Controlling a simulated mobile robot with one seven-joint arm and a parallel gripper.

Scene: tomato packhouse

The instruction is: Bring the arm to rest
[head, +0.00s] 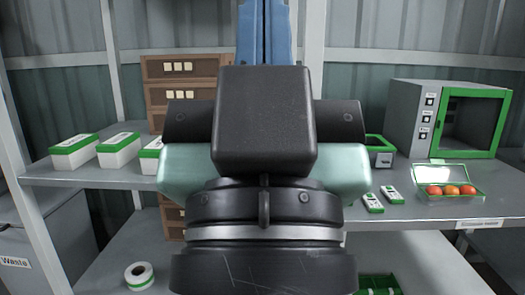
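My arm fills the middle of the head view, with dark links, a pale green shell and a rounded black block towards me. It hides the middle of the shelf behind it. My gripper's fingers do not show in this view, so I cannot see whether they are open or hold anything.
A grey shelf (440,207) runs behind my arm. White boxes with green lids (119,152) stand left. Right are two handheld devices (392,194), tomatoes in a clear tray (478,190) and a green-framed cabinet (408,118). A tape roll (139,276) lies below.

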